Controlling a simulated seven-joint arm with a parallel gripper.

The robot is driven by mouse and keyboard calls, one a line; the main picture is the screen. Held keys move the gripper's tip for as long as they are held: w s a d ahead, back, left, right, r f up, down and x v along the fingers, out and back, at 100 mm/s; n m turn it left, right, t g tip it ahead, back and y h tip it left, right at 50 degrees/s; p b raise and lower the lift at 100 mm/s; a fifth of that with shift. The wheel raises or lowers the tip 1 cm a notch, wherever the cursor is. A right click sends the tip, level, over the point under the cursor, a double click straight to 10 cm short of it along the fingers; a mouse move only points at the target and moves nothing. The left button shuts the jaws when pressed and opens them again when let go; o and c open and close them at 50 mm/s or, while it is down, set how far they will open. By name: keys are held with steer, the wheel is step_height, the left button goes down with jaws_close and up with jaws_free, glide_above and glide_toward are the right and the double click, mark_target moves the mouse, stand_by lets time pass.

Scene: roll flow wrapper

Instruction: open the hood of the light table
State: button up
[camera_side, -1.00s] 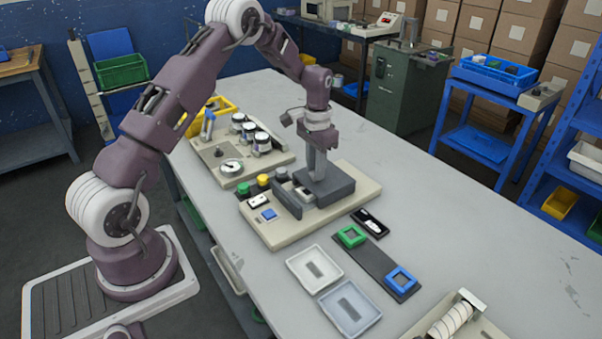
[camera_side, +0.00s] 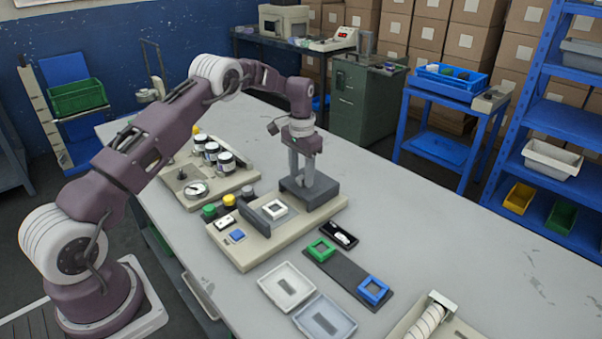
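An upright dark plate (camera_side: 258,219) stands along the window's left side. My gripper (camera_side: 301,177) is directly above the hood, pointing down. Its two fingers show apart with a gap between them. Their tips are at or close to the hood's top; contact is unclear.
Green and yellow buttons (camera_side: 229,200) line the base's left end. A board with several jars (camera_side: 212,154) stands behind left. In front lie a dark strip with green and blue frames (camera_side: 345,268), two shallow trays (camera_side: 287,287) and a small black case (camera_side: 341,234).

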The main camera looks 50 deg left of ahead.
step_height(320, 180, up, 7)
steer(key=shift+r, duration=0.2)
steer(key=s+d+r+t, duration=0.2)
steer(key=s+d+r, duration=0.4)
steer(key=s+r, duration=0.3)
steer(key=s+d+r+t, duration=0.1)
steer(key=s+d+r, duration=0.6)
steer(key=r, duration=0.4)
steer(key=s+d+f+t, duration=0.1)
steer(key=s+d, duration=0.1)
steer(key=s, duration=0.9)
steer(key=s+d+f+t, duration=0.1)
steer(key=s+d+f, duration=0.1)
steer(key=s, duration=0.9)
steer(key=shift+s+f+t, duration=0.3)
